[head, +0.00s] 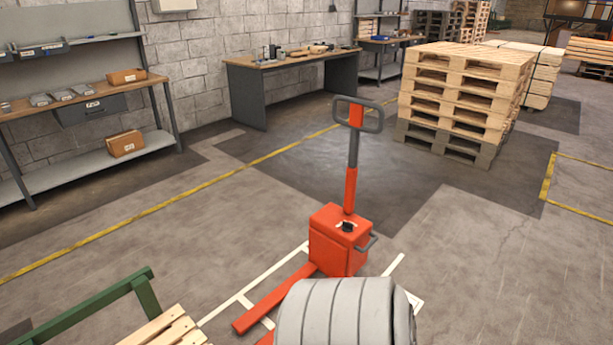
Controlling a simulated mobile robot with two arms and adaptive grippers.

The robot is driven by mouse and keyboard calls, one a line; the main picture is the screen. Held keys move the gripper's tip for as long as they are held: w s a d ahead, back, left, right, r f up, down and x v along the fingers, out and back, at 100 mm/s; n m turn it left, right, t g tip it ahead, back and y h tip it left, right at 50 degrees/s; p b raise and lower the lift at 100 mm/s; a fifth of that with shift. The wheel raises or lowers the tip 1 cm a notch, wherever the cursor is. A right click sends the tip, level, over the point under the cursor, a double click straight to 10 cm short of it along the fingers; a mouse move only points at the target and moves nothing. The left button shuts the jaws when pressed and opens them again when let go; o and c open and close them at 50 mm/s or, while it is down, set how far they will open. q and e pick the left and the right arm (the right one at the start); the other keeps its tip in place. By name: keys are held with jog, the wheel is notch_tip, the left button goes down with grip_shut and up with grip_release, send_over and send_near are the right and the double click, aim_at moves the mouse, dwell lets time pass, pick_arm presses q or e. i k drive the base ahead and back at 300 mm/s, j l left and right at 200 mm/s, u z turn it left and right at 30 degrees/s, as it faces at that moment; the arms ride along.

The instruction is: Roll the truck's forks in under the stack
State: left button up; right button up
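A red pallet truck (338,240) stands on the floor in the middle of the head view, its grey loop handle (358,115) upright. Its red forks (272,300) point toward the lower left, away from the tall pallet stack. One fork shows for much of its length; the other is mostly hidden behind a pale grey ribbed shape at the bottom. The tall stack of wooden pallets (462,92), with a darker grey pallet at its base, stands at the back right, clear of the truck. Neither of my grippers is in view, and nothing is seen holding the handle.
White floor lines (247,300) surround the truck. A green frame (92,308) and a wooden pallet (165,330) are at the lower left. A workbench (290,75) and shelving (85,100) line the wall. Open floor lies between truck and tall stack.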

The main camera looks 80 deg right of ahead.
aim_at(328, 220)
jog(key=z, duration=2.85)
